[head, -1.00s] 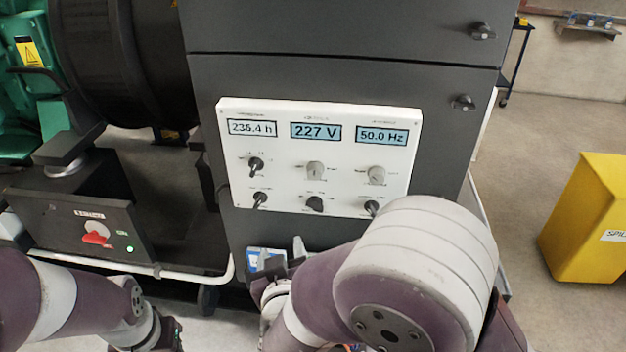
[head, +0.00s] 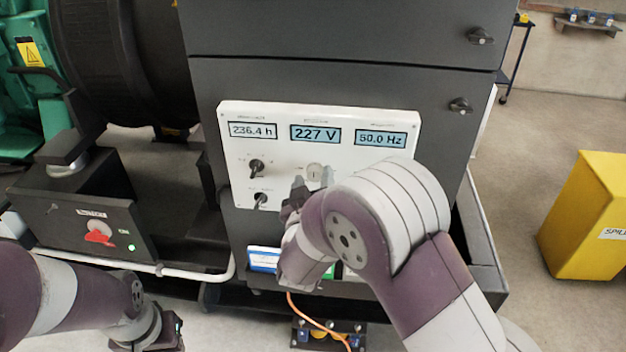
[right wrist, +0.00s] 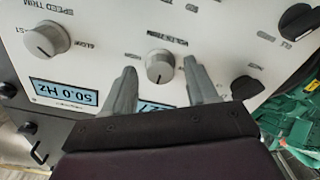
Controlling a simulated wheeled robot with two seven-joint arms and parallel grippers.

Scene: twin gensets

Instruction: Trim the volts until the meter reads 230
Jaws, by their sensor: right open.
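The white control panel (head: 286,155) has a volts meter (head: 315,134) that reads 227 V. The volts trim knob (head: 314,171) is grey and sits below that meter. In the right wrist view, which is upside down, the knob (right wrist: 160,66) lies between my right gripper's fingers (right wrist: 160,78), with a gap on each side. My right gripper (head: 311,184) is open in front of the panel, and its arm hides the panel's lower right. The volts meter (right wrist: 156,106) is mostly hidden there. My left gripper (head: 165,334) is low at the left, its fingers not clear.
The speed trim knob (right wrist: 46,38) is beside the volts knob, under a 50.0 Hz display (head: 380,139). Black switches (head: 257,168) stand left of the volts knob. A red switch (head: 100,234) is on a box at left. A yellow bin (head: 590,220) stands at right.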

